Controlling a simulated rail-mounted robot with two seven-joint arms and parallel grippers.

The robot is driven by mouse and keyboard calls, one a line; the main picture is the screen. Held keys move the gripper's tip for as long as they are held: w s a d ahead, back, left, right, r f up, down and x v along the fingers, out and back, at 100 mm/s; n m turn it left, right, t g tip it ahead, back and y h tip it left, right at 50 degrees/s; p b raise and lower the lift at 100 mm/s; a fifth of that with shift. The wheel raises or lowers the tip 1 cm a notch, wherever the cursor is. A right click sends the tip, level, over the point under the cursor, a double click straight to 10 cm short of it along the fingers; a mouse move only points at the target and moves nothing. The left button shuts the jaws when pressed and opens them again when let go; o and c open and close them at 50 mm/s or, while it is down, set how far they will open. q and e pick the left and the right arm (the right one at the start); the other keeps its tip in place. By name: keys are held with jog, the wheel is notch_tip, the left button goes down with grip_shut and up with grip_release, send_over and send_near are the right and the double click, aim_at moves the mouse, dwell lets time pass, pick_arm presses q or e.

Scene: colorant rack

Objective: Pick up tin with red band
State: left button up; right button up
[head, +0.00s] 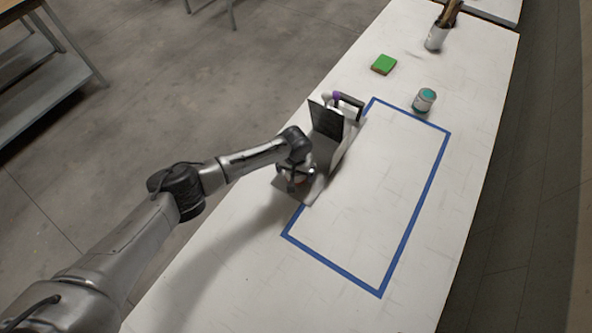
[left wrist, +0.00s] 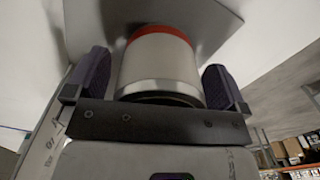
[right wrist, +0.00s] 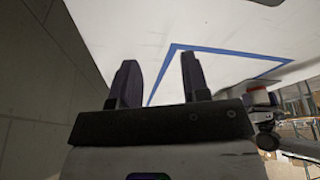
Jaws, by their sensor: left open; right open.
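The silver tin with a red band (left wrist: 160,62) fills the middle of the left wrist view. It stands between the two dark fingers of my left gripper (left wrist: 156,78), which is open, with a gap visible on each side of the tin. In the head view my left gripper (head: 296,178) is at the near end of the grey metal rack (head: 312,187) and mostly hides the tin. My right gripper (right wrist: 158,78) is open and empty in the right wrist view, facing the white table with blue tape. It is not seen in the head view.
The rack has an upright dark panel (head: 326,121), and a purple-and-black item (head: 347,101) lies at its far end. The blue taped rectangle (head: 415,212) is empty.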

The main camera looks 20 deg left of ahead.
pick_arm(q)
jog(key=c, duration=0.9)
jog(key=shift+c, duration=0.5)
jog(key=shift+r, duration=0.15)
